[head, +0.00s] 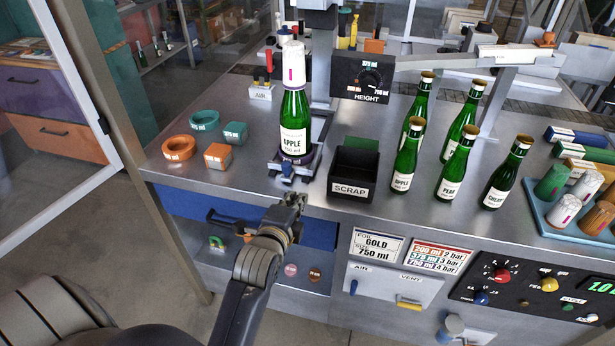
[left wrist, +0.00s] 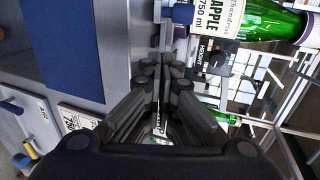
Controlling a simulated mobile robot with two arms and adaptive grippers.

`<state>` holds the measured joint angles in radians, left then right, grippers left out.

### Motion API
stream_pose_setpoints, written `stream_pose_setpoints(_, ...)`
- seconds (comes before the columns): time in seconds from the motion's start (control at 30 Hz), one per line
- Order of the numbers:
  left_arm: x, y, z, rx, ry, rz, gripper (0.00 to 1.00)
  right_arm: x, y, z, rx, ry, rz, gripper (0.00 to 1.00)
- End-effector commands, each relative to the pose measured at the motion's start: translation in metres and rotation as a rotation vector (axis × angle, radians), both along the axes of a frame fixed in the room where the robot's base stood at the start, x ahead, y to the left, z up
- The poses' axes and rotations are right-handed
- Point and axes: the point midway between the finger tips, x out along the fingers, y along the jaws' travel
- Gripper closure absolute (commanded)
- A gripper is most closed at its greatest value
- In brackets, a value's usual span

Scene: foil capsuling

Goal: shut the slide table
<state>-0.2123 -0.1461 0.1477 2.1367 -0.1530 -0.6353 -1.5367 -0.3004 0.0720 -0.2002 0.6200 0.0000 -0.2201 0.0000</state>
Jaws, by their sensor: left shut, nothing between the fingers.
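The slide table (head: 293,170) is a small metal carriage with blue parts at the front edge of the steel bench. A green bottle (head: 294,120) labelled APPLE 750 ml stands upright on it, inside a dark purple ring, with a white capsule (head: 291,63) over its neck. My left gripper (head: 292,203) is just in front of and below the slide table, shut and empty; I cannot tell whether it touches. In the left wrist view the shut fingers (left wrist: 160,70) point toward the bench, with the bottle (left wrist: 255,20) at the upper right. My right gripper is not in view.
A black SCRAP bin (head: 354,172) stands right of the slide table. Several green bottles (head: 455,165) stand further right. Teal and orange rings and blocks (head: 217,157) lie to the left.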

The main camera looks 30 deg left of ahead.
Motion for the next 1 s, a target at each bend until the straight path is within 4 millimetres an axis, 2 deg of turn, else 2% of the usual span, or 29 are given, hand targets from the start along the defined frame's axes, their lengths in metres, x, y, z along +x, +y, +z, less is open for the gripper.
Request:
stream_pose_setpoints(0.1, 0.022, 0.005, -0.004, -0.004, -0.001, 0.0, 1.0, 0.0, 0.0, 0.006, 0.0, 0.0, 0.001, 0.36)
stream_pose_setpoints(0.37, 0.062, 0.014, -0.018, -0.004, 0.0, 0.001, 1.0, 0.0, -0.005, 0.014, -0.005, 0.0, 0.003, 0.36)
stream_pose_setpoints(0.53, 0.085, 0.02, -0.018, -0.004, -0.001, 0.0, 1.0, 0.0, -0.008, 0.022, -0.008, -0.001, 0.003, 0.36)
stream_pose_setpoints(0.7, 0.097, 0.023, -0.019, -0.002, 0.0, 0.0, 1.0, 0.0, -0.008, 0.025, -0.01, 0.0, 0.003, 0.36)
stream_pose_setpoints(1.0, 0.101, 0.024, -0.021, -0.003, 0.0, 0.0, 1.0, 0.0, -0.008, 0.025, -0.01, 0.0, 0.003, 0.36)
